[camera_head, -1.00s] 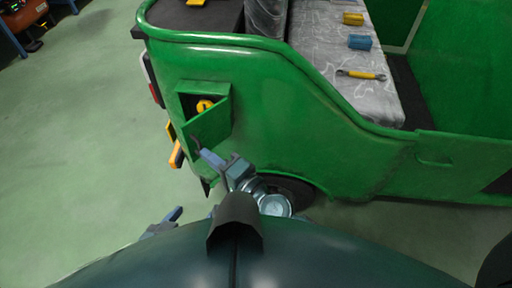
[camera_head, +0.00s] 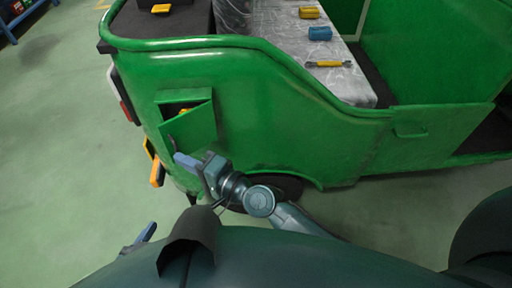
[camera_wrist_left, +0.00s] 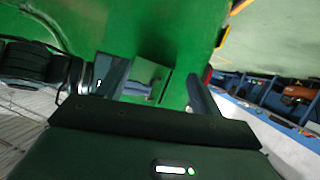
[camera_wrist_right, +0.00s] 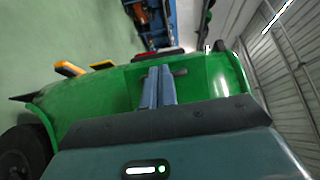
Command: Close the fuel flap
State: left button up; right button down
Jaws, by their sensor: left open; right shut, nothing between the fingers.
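The green fuel flap (camera_head: 192,128) on the rickshaw's rear side stands partly open in the head view. My left gripper (camera_head: 145,234) is low at the left, apart from the flap. Its fingers (camera_wrist_left: 158,82) are spread in the left wrist view.
The green rickshaw body (camera_head: 270,110) fills the middle. A wheel (camera_head: 275,190) is behind my right arm. Orange-yellow lamps (camera_head: 154,165) are left of the flap. A seat (camera_head: 290,45) carries loose items. Open floor (camera_head: 60,150) lies left.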

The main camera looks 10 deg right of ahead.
aim_at(168, 146)
jog(key=b+x, duration=0.1)
jog(key=x, duration=0.4)
jog(key=shift+w, duration=0.35)
jog(key=shift+w+a+b, duration=0.35)
jog(key=shift+w+b, duration=0.05)
jog(key=shift+w, duration=0.25)
pick_arm(q)
jog(key=shift+s+a+r+t, duration=0.1)
jog(key=shift+a+t, duration=0.3)
jog(key=shift+t, duration=0.1)
pick_arm(e)
jog(key=shift+w, duration=0.15)
pick_arm(q)
jog(key=shift+r, duration=0.2)
pick_arm(e)
jog(key=shift+w+a, duration=0.1)
pick_arm(q)
jog(key=shift+s+f, duration=0.1)
jog(key=shift+f, duration=0.15)
